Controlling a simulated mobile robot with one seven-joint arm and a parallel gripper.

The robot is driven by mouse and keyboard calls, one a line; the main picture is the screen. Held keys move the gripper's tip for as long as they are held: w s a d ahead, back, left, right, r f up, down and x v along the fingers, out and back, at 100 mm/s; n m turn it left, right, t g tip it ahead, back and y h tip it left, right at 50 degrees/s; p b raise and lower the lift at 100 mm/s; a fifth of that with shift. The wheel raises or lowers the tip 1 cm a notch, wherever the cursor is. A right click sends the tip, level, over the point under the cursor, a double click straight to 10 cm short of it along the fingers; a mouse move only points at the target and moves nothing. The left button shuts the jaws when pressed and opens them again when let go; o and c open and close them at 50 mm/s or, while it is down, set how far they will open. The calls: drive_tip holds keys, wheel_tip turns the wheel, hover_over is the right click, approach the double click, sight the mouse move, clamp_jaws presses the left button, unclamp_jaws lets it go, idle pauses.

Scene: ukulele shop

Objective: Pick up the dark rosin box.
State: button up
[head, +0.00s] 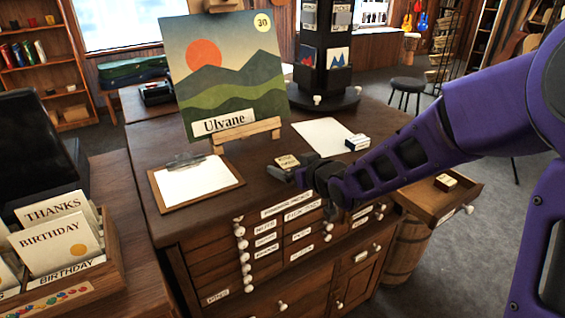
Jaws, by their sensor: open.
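My gripper (291,168) is low over the front of the dark wooden cabinet top, fingers pointing left and open. A small box with a cream label (287,160) is right by the fingertips; I cannot tell whether they touch it. A second small box, dark-sided with a cream top (445,182), lies in the pulled-out drawer (425,200) at the right. The labels are too small to read, so I cannot tell for sure which is the dark rosin box.
A clipboard (172,203) lies left of my gripper. Behind it a landscape picture (222,75) stands on a wooden easel. A card rack (110,270) stands at the left.

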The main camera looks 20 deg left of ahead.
drive_tip(key=shift+w+a+f, duration=0.1)
drive_tip(key=c, duration=1.4)
